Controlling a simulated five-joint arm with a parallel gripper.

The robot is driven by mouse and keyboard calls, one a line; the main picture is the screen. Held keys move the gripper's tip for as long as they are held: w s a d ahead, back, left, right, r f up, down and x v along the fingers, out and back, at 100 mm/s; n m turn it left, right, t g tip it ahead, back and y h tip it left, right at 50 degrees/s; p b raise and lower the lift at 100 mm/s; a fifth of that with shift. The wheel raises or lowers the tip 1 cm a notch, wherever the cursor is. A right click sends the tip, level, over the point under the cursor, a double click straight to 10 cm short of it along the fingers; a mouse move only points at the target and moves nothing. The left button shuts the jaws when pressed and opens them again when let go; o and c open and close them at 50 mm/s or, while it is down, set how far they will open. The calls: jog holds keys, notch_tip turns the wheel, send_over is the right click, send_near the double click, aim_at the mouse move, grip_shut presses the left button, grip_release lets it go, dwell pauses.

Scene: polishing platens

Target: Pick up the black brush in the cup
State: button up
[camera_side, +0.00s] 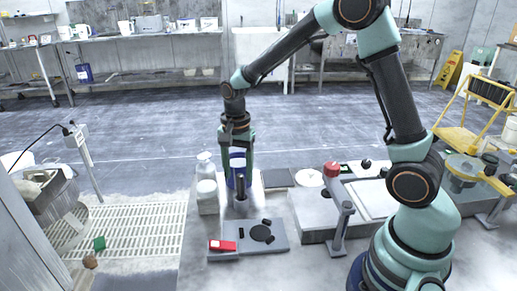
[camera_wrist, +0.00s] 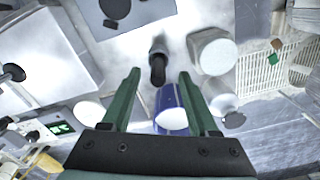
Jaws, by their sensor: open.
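The black brush (camera_wrist: 157,68) stands upright in a small grey cup (camera_wrist: 158,45), its dark end pointing up. In the side view the brush (camera_side: 241,187) and cup (camera_side: 240,204) stand near the bench's left part. My gripper (camera_side: 238,150) is above and behind them, pointing down. In the wrist view my gripper (camera_wrist: 159,74) is open, and the brush end shows between the two green fingertips, apparently not touched. A blue and white bottle (camera_wrist: 171,108) shows between the fingers, closer to the palm.
White bottles (camera_side: 206,185) stand just left of the cup. A grey plate with black discs (camera_side: 249,237) and a red block (camera_side: 222,245) lies in front. A red-knobbed lever (camera_side: 333,170) stands to the right. The blue-and-white bottle (camera_side: 237,160) is close behind the cup.

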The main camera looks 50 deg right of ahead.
aim_at(241, 199)
jog(key=shift+d+f, duration=0.2)
jog(key=shift+f, duration=1.4)
jog(key=shift+d+f, duration=0.2)
jog(key=shift+f, duration=1.4)
grip_shut()
